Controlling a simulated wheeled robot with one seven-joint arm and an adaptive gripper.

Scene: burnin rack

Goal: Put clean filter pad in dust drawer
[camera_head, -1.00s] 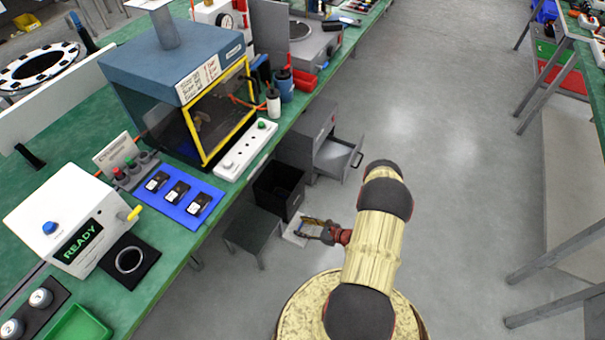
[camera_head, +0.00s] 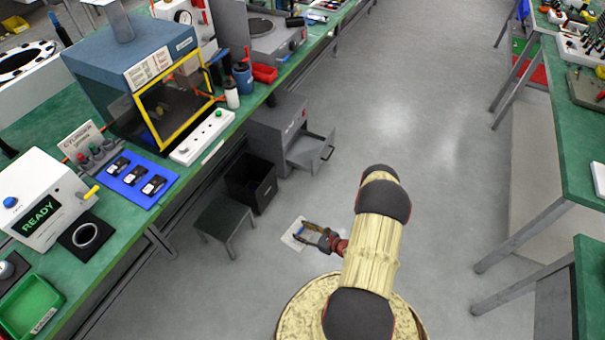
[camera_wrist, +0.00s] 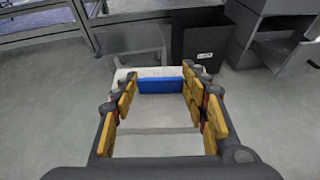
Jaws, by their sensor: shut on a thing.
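The filter pad (camera_head: 293,234) is a pale, flat square with a blue strip along one edge. My gripper (camera_head: 306,233) is shut on it and holds it out over the floor. In the wrist view the pad (camera_wrist: 160,115) lies between the yellow fingers of my gripper (camera_wrist: 160,86), with the blue strip across between the fingertips. The dust drawer (camera_head: 310,152) is pulled out of a grey cabinet (camera_head: 277,128) under the bench, beyond the gripper. In the wrist view the drawer (camera_wrist: 278,53) is at the upper right, apart from the pad.
A black open bin (camera_head: 252,182) stands on the floor beside the cabinet, and a low stool (camera_head: 224,218) stands nearer. The green workbench (camera_head: 95,270) runs along the left. Another bench (camera_head: 570,160) stands at the right.

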